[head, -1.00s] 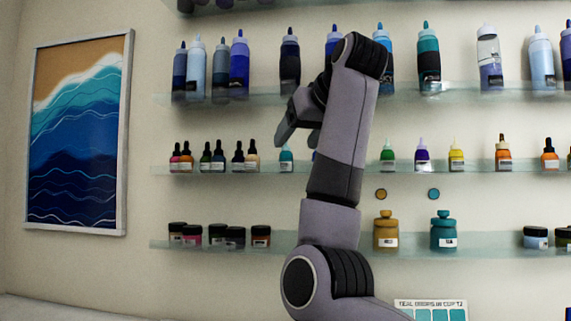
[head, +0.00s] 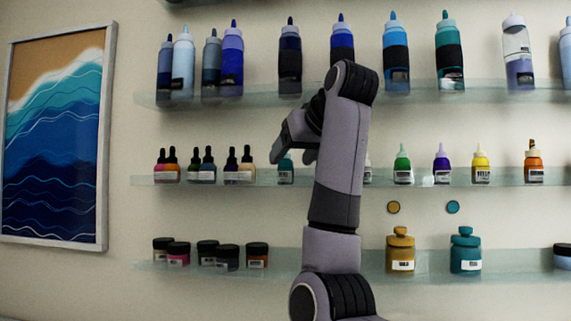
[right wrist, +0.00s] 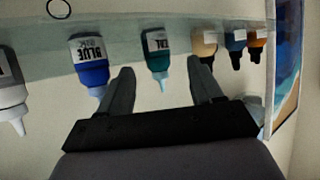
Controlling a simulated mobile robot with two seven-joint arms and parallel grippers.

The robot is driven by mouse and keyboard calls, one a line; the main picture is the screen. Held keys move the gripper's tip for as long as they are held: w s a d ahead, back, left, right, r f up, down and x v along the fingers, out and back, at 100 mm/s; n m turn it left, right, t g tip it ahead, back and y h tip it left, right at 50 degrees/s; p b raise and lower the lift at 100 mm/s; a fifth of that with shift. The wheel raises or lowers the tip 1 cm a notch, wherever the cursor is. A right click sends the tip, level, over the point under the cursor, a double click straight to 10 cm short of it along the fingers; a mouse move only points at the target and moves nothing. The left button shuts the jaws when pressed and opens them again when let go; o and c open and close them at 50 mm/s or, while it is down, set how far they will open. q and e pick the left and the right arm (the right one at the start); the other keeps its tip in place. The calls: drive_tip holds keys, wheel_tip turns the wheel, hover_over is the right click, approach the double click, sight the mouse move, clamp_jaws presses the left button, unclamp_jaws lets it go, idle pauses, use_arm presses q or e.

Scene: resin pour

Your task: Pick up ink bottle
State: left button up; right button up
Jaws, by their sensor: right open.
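Several small ink bottles stand on the middle glass shelf. A teal ink bottle (head: 286,170) is partly covered by my right gripper (head: 292,154) in the head view. In the right wrist view, which is upside down, this teal bottle (right wrist: 157,55) shows between the two spread fingers of my right gripper (right wrist: 161,80), apart from both. A blue ink bottle (right wrist: 90,60) stands beside it, outside the left finger; my arm hides it in the head view. My right gripper is open and empty. My left gripper is not in view.
Dark-capped dropper bottles (head: 205,165) stand left of the teal bottle, and green (head: 403,165), purple and yellow ones to the right. The upper shelf (head: 260,96) holds tall bottles. The lower shelf (head: 330,262) holds jars. A framed wave picture (head: 55,140) hangs at left.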

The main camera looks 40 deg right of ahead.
sight(289, 164)
drive_tip(key=shift+p+x, duration=0.35)
drive_tip(key=shift+x, duration=2.35)
drive_tip(key=shift+s+d+f, duration=0.1)
drive_tip(key=shift+f, duration=0.05)
drive_tip(key=c, duration=1.1)
